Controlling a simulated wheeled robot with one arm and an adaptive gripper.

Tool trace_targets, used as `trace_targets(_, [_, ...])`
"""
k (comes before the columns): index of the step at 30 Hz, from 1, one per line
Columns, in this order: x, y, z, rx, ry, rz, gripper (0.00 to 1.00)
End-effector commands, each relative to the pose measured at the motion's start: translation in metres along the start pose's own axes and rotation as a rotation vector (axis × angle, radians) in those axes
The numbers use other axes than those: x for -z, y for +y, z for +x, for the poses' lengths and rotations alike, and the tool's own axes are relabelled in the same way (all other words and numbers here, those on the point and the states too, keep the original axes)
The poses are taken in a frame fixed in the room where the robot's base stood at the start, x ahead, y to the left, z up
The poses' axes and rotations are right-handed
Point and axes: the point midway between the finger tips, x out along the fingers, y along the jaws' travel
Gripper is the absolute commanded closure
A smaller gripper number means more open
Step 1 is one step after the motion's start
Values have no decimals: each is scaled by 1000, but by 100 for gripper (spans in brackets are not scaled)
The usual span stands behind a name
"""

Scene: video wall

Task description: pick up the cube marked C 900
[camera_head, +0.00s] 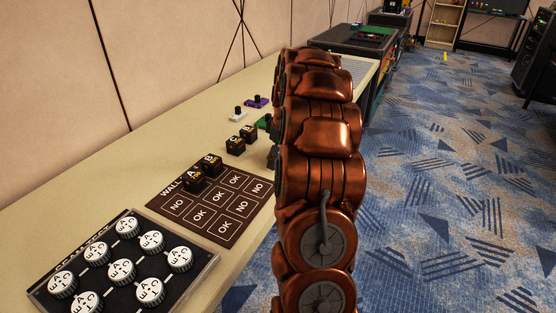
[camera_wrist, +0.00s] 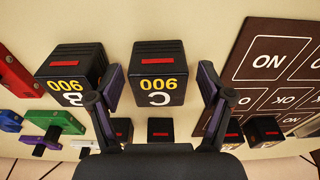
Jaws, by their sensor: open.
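The black cube marked C 900 (camera_wrist: 157,85) stands on the table in the wrist view, its lettering upside down and a red strip on top. My gripper (camera_wrist: 160,98) is open, with one finger on each side of this cube; I cannot tell if either touches it. In the head view a black cube with a C (camera_head: 235,146) stands on the table left of my arm. My gripper is mostly hidden behind the arm there.
A similar cube marked 900 (camera_wrist: 72,68) stands close by, left of the left finger. Red (camera_wrist: 18,75), green (camera_wrist: 56,118) and other coloured pieces lie farther left. A brown board with NO and OK squares (camera_wrist: 275,70) lies at right. Several small black cubes (camera_wrist: 160,130) also show.

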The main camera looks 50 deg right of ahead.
Motion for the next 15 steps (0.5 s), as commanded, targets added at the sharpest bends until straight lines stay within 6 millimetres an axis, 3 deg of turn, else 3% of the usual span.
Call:
trace_targets(3, [0,0,0,-1,1,0,23])
trace_targets(15, [0,0,-1,-1,1,0,65])
